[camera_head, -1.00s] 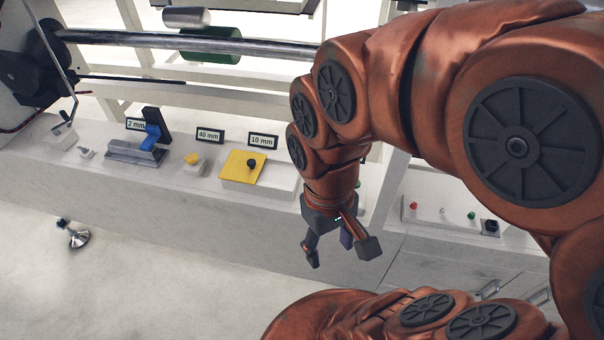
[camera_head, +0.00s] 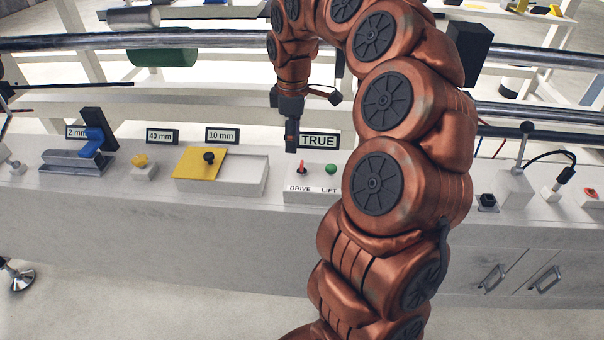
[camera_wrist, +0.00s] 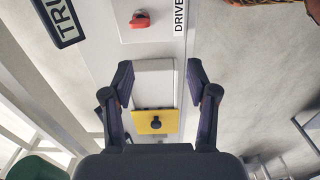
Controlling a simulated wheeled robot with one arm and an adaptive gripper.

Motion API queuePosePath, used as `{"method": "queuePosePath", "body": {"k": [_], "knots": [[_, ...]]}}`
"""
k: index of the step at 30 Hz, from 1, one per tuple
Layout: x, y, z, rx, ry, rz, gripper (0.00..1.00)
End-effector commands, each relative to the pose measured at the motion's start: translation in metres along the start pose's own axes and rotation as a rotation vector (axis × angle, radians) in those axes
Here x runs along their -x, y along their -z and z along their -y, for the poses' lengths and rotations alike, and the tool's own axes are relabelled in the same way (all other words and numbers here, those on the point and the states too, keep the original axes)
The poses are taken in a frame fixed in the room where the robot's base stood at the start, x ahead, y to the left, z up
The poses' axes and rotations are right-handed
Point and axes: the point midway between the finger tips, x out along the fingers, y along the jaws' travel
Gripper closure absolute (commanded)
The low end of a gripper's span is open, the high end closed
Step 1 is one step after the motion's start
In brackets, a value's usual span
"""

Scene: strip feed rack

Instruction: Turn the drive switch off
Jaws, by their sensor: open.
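The drive switch (camera_head: 301,169) is a small red lever on a white panel labelled DRIVE and LIFT. It stands up from the panel in the head view. In the wrist view the red switch (camera_wrist: 140,20) is near the top edge, beyond the fingertips and left of the DRIVE label. My gripper (camera_head: 291,142) points down just above and slightly left of the switch in the head view, apart from it as far as I can tell. In the wrist view my gripper (camera_wrist: 160,78) is open and empty, its two fingers spread.
A green LIFT button (camera_head: 331,169) is right of the switch, close to my arm. A TRUE sign (camera_head: 318,141) stands behind the panel. A yellow plate (camera_head: 199,163) with a black knob is to the left. A black-knobbed lever (camera_head: 526,150) stands at the right.

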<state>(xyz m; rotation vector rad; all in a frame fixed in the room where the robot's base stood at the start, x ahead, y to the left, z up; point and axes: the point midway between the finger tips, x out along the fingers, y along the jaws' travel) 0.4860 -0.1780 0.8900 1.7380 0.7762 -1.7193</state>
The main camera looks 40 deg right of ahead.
Motion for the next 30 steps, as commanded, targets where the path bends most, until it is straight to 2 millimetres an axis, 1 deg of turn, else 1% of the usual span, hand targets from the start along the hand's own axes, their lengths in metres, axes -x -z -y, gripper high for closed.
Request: {"method": "queuePosePath", "body": {"k": [1,4,7,11,14,24,27,30], "knots": [[-0.014,-0.005,-0.011,0.003,0.001,0.004,0.42],[-0.022,-0.014,-0.024,0.013,-0.002,0.010,0.42],[-0.026,-0.018,-0.030,0.018,-0.002,0.013,0.42],[-0.031,-0.019,-0.031,0.020,-0.003,0.013,0.42],[-0.040,-0.018,-0.030,0.020,-0.002,0.012,0.42],[-0.088,-0.019,-0.029,0.020,0.001,0.015,0.42],[-0.098,-0.019,-0.029,0.021,0.000,0.014,0.42],[-0.103,-0.019,-0.030,0.021,-0.002,0.013,0.42]]}}
